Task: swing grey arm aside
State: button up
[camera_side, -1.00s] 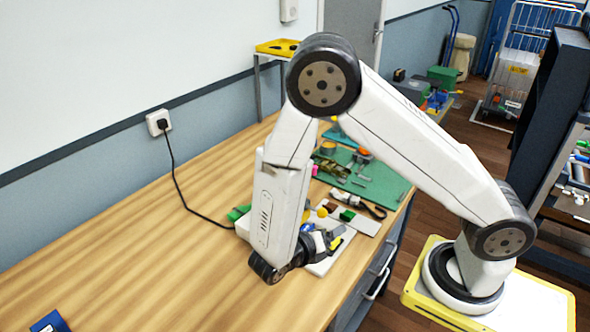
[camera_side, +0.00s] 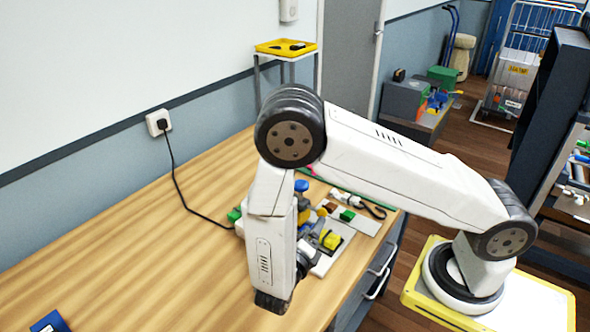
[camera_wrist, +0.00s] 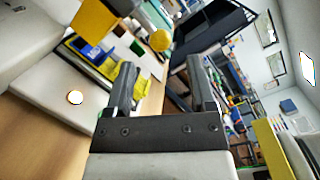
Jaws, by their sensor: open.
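My gripper (camera_wrist: 161,65) is open in the wrist view, with two dark fingers apart and nothing clearly held between them. A yellow block (camera_wrist: 124,84) shows close beside the left finger; contact cannot be told. A yellow ball (camera_wrist: 160,40) shows beyond the fingertips. In the side view, a pale board (camera_side: 338,252) on the bench carries a grey part (camera_side: 318,226), perhaps the grey arm, and a yellow block (camera_side: 331,240). My wrist is at the board's left and covers part of it. The fingers are mostly hidden in that view.
A blue knob (camera_side: 301,186) and a green block (camera_side: 347,215) are near the board. A black cable runs from a wall socket (camera_side: 158,122) to the bench (camera_side: 130,240). The bench's left side is mostly clear, with a blue item (camera_side: 50,322) at its front.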

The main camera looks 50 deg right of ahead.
aim_at(322, 213)
jog(key=shift+w+d, duration=0.2)
jog(key=shift+d, duration=0.8)
jog(key=shift+w+d, duration=0.15)
jog(key=shift+d, duration=0.85)
jog(key=shift+w+d, duration=0.2)
jog(key=shift+d, duration=0.8)
grip_shut()
